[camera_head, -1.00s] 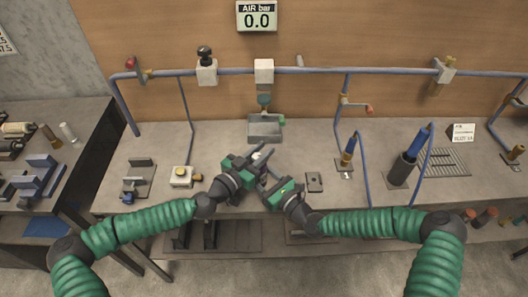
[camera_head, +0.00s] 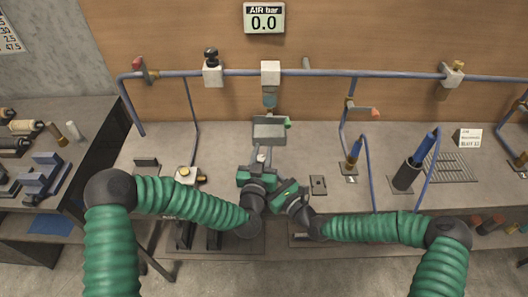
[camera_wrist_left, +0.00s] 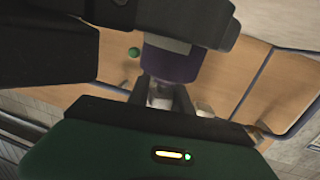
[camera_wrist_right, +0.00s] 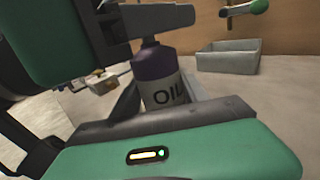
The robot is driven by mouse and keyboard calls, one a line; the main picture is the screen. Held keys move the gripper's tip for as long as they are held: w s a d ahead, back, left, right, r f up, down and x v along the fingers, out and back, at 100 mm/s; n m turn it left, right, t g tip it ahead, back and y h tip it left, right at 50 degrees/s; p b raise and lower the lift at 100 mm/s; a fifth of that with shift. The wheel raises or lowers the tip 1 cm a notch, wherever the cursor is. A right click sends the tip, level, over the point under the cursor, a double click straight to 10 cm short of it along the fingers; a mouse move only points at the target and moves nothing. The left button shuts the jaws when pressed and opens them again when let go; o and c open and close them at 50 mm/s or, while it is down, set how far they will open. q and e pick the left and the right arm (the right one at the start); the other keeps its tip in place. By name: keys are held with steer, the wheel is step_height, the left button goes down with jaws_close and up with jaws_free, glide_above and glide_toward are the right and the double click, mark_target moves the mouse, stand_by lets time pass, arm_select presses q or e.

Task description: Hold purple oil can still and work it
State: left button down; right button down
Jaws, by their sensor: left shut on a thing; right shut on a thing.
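The purple oil can (camera_wrist_right: 163,75) has a pale label reading "OIL" and stands roughly upright in the right wrist view. My right gripper (camera_head: 281,185) is shut on its body from the front right; its fingers flank the label. My left gripper (camera_head: 259,168) is at the can's top, its grey fingers crossing above the can in the right wrist view (camera_wrist_right: 150,22). In the left wrist view the purple can (camera_wrist_left: 172,64) shows above its fingers, which close on a small pale part. In the head view both grippers largely hide the can.
A small dark plate (camera_head: 318,185) lies to the right, and a white box with a yellow button (camera_head: 184,174) to the left. A blue pipe (camera_head: 330,74) runs along the back.

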arm_select(q)
steer(key=shift+w+r, duration=0.15)
steer(key=shift+r, duration=0.1)
steer(key=c, duration=1.1)
jaws_free()
steer(key=shift+c, duration=0.2)
steer(key=shift+s+f, duration=0.1)
steer(key=shift+s, duration=0.15)
steer(key=s+a, duration=0.1)
steer(key=s, duration=1)
steer(key=shift+s+a+r, duration=0.2)
steer(key=shift+s+a, duration=0.1)
steer(key=shift+a, duration=0.1)
